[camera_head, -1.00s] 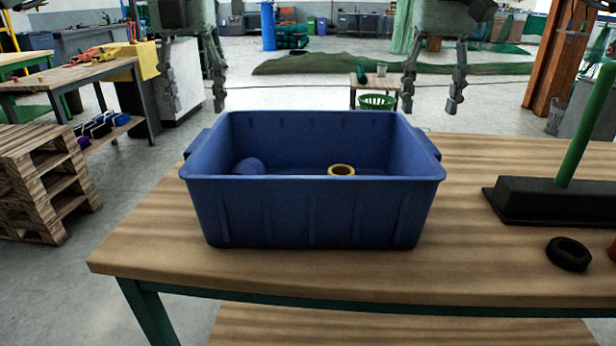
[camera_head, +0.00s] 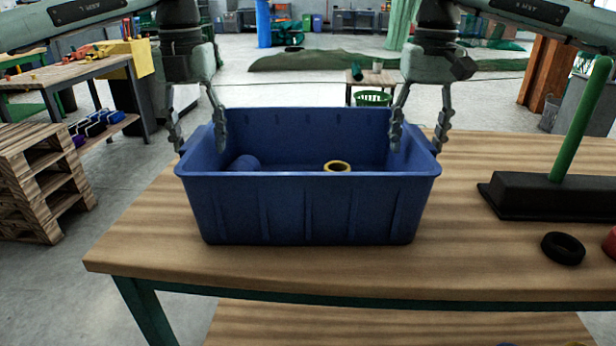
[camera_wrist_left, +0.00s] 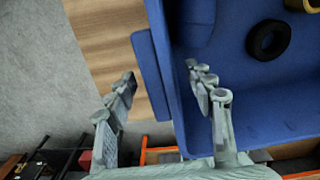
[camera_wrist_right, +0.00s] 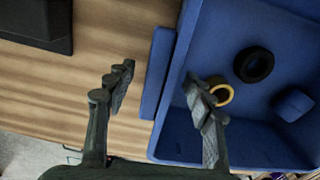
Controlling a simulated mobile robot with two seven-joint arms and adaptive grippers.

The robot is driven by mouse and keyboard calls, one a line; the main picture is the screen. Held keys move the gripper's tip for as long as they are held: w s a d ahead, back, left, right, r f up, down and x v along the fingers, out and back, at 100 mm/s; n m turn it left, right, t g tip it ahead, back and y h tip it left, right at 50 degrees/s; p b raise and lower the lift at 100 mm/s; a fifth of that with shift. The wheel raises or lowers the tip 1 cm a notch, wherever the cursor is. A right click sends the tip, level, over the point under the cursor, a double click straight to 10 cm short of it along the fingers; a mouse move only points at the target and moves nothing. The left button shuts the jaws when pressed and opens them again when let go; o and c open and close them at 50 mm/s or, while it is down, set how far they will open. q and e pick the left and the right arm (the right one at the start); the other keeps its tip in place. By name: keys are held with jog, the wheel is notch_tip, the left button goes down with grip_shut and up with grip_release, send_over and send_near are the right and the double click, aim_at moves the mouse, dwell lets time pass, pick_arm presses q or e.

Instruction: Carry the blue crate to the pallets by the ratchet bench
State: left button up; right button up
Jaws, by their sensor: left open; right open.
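The blue crate (camera_head: 310,210) stands upright on the wooden bench. It holds a blue roll (camera_head: 245,164), a yellow ring (camera_head: 337,167) and a black ring (camera_wrist_right: 253,64), which the head view hides. My left gripper (camera_head: 198,140) is open at the crate's left end, one finger outside and one inside the wall; the left wrist view shows the crate's side handle (camera_wrist_left: 152,75) between the fingers. My right gripper (camera_head: 418,140) is open at the right end, likewise straddling the wall; the right wrist view shows the other handle (camera_wrist_right: 158,72) between its fingers. Neither gripper is closed on a handle.
Wooden pallets (camera_head: 40,185) are stacked on the floor at the left, near a workbench (camera_head: 75,75) with tools. On my bench (camera_head: 480,260), a black block with a green pole (camera_head: 540,195), a black ring (camera_head: 563,248) and a red object lie right of the crate.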

pick_arm(q)
jog(key=shift+c, duration=0.3)
pick_arm(e)
jog(key=shift+c, duration=0.3)
pick_arm(q)
grip_shut()
pick_arm(e)
grip_shut()
pick_arm(q)
jog(key=shift+w+r, duration=0.1)
jog(key=shift+r, duration=0.15)
pick_arm(e)
jog(key=shift+r, duration=0.25)
